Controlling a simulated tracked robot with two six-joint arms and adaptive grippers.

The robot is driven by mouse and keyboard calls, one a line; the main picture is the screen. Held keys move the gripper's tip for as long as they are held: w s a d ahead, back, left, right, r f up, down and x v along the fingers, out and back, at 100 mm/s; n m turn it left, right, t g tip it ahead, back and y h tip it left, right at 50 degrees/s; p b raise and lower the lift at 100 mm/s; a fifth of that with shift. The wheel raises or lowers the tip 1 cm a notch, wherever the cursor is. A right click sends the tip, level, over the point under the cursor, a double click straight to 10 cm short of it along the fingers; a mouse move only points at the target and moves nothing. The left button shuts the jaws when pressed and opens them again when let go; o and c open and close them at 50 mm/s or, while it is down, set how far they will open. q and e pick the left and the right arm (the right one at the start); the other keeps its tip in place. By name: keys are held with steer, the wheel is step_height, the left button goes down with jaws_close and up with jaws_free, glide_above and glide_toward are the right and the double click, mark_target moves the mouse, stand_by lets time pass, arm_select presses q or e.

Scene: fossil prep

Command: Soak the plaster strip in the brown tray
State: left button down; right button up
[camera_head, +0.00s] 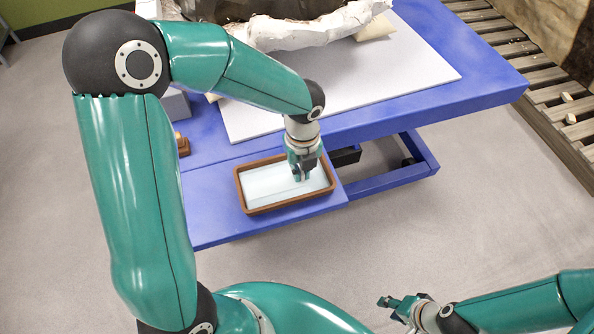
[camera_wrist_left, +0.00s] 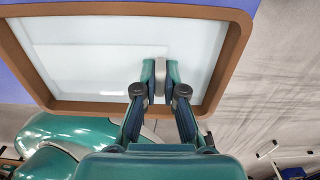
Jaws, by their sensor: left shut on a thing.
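The brown tray (camera_head: 240,190) sits on the blue table's near part. Its brown rim (camera_wrist_left: 225,65) also shows in the wrist view, around a pale, whitish-blue filling. The plaster strip (camera_wrist_left: 100,60) is a faint white rectangle inside the tray, hard to tell from the filling. My left gripper (camera_head: 302,174) points down into the tray, right of its middle. Its fingertips (camera_wrist_left: 160,78) are shut on the strip's right end. My right gripper (camera_head: 402,302) is away from the table at the lower right; its jaw opening is unclear.
A white-jacketed block (camera_head: 300,35) lies on a pale grey mat (camera_head: 400,75) behind the tray on the blue table (camera_head: 470,95). A small brown object (camera_head: 183,146) stands left of the tray. Open floor lies in front.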

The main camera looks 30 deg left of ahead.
arm_select(q)
steer(key=shift+r, duration=0.1)
stand_by(0.4)
step_height(320, 180, up, 6)
steer(key=p, duration=0.6)
stand_by(0.8)
step_height(320, 180, up, 5)
steer(key=p, duration=0.4)
stand_by(0.5)
